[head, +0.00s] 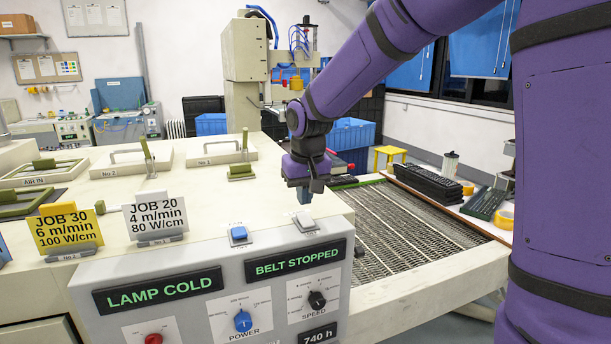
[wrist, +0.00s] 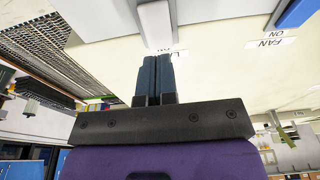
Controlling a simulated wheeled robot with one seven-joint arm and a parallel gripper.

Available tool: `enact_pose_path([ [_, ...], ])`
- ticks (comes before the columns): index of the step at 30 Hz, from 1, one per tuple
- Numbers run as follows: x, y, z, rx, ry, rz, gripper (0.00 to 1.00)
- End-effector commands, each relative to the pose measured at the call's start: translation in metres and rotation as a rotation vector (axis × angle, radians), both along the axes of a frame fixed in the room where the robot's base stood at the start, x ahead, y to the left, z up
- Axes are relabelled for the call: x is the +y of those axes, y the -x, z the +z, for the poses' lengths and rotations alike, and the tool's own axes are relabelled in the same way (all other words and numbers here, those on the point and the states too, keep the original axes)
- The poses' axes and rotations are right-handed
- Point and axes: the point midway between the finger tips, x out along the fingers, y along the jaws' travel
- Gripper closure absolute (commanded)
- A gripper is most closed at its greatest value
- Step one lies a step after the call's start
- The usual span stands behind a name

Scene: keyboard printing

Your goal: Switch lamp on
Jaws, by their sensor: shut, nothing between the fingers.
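The grey control panel (head: 185,258) has two rocker switches on its top edge. The grey-white switch (head: 305,220) is on the right; it also shows in the wrist view (wrist: 156,24), above a label partly hidden by my fingers. The blue switch (head: 239,233) is to its left; in the wrist view (wrist: 298,12) its label reads FAN ON. My gripper (head: 304,196) points down, its dark fingers shut and empty, just above and behind the grey-white switch. In the wrist view the fingertips (wrist: 153,60) are close to it; I cannot tell whether they touch. The lamp display (head: 160,290) reads LAMP COLD.
A second display (head: 295,262) reads BELT STOPPED. Below are a blue power knob (head: 243,321) and a black speed knob (head: 317,300). Job cards (head: 155,217) stand left of the switches. The mesh belt (head: 410,230) lies to the right, with keyboards (head: 430,184) beyond it.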

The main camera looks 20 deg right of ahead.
Motion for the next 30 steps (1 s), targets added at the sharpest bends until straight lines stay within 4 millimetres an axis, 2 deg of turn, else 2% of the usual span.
enact_pose_path([
  [3, 0.000, -0.003, -0.016, 0.002, 0.000, 0.000, 1.00],
  [7, 0.000, -0.005, -0.026, 0.001, 0.000, -0.001, 1.00],
  [22, 0.000, -0.006, -0.031, 0.011, 0.000, -0.001, 1.00],
  [30, 0.000, -0.011, -0.043, 0.182, 0.000, -0.001, 1.00],
])
